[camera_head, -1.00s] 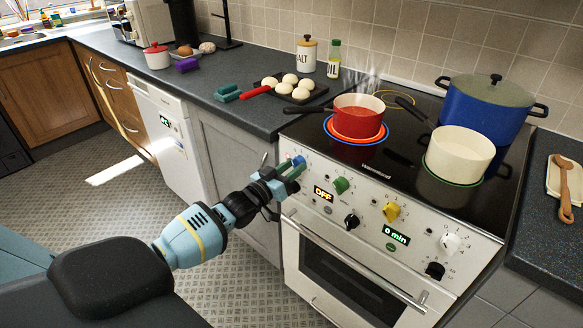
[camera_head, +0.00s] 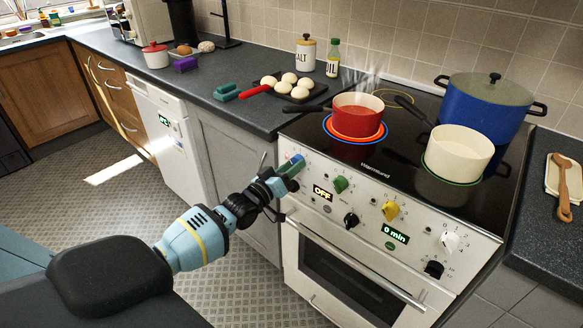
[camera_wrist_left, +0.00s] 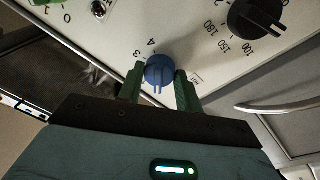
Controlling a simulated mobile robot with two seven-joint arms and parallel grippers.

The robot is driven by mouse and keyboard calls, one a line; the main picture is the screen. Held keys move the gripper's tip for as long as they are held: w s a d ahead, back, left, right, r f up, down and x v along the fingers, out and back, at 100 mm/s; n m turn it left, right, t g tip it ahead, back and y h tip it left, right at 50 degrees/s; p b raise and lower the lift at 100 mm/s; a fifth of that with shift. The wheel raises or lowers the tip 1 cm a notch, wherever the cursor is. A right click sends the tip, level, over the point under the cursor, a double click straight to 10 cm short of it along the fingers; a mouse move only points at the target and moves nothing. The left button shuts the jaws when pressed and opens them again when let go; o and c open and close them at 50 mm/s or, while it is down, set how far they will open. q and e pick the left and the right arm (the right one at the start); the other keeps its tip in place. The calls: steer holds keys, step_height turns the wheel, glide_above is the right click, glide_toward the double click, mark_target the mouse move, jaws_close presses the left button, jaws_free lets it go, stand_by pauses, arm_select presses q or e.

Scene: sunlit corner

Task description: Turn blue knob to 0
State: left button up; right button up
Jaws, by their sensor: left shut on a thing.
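The blue knob (camera_head: 298,159) is at the left end of the white oven's control panel. My left gripper (camera_head: 291,166) reaches it from the front left and is shut on it. In the left wrist view the blue knob (camera_wrist_left: 160,71) sits between the two green fingers of my left gripper (camera_wrist_left: 160,80), one on each side. The printed marks 3 and 4 show on the panel beside the knob; its other marks are hidden or hard to read. A pale line shows on the knob's near side. My right gripper is not in view.
A green knob (camera_head: 341,184), a black knob (camera_head: 351,220) and a yellow knob (camera_head: 391,211) are farther along the panel. The oven handle (camera_head: 352,267) runs below. A red saucepan (camera_head: 358,116), a cream pot (camera_head: 459,153) and a large blue pot (camera_head: 484,108) stand on the hob.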

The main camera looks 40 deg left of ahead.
arm_select(q)
steer(key=o, duration=1)
steer(key=s, duration=0.7)
steer(key=shift+s+a+f, duration=0.35)
steer(key=shift+s+f, duration=0.05)
steer(key=shift+f, duration=0.05)
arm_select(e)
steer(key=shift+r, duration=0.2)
arm_select(q)
steer(key=s+d+f+m+g+p, duration=0.2)
steer(key=s+d+f+g+p, duration=0.1)
steer(key=s+d+f, duration=0.5)
steer(key=s+d+f+m+g+p, duration=0.1)
steer(key=s+d, duration=0.3)
steer(key=s, duration=0.6)
steer(key=s+d+f+m+g+p, duration=0.2)
steer(key=s+d+g, duration=0.2)
steer(key=s, duration=0.6)
steer(key=s+d+f+m+g+p, duration=0.1)
steer(key=s+d, duration=0.3)
steer(key=s, duration=0.7)
steer(key=shift+d+f+m+g+p, duration=0.35)
steer(key=shift+f+g+p, duration=0.2)
steer(key=shift+g+p, duration=0.25)
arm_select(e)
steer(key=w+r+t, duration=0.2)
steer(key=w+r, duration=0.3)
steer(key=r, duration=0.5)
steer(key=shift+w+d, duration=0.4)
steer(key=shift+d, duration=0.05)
